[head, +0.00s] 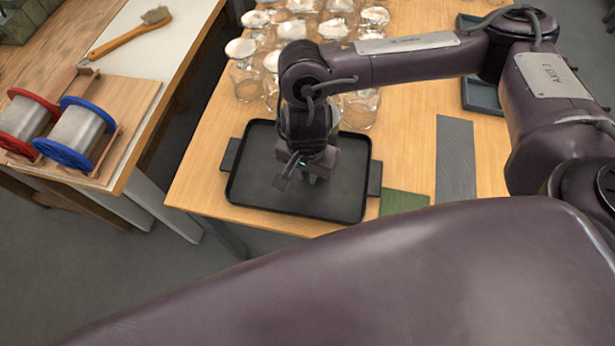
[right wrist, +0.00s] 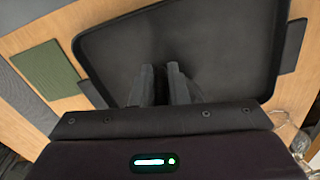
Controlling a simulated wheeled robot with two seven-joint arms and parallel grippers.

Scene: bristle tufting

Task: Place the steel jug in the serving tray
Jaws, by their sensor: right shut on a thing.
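The serving tray (head: 340,200) is black with rounded corners and a handle at each side, and lies near the front edge of the wooden table. It also fills much of the right wrist view (right wrist: 215,45). My right gripper (head: 300,178) points down over the middle of the tray. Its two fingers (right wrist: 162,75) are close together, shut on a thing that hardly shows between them. No steel jug stands anywhere else in view, so the held thing fits the jug, but its body is hidden by the gripper. My left gripper is not in view.
Several glass jars with white tops (head: 245,75) stand behind the tray. A green mat (head: 402,202) and a grey mat (head: 455,160) lie to its right. A second table at the left holds red and blue spools (head: 75,135) and a brush (head: 130,33).

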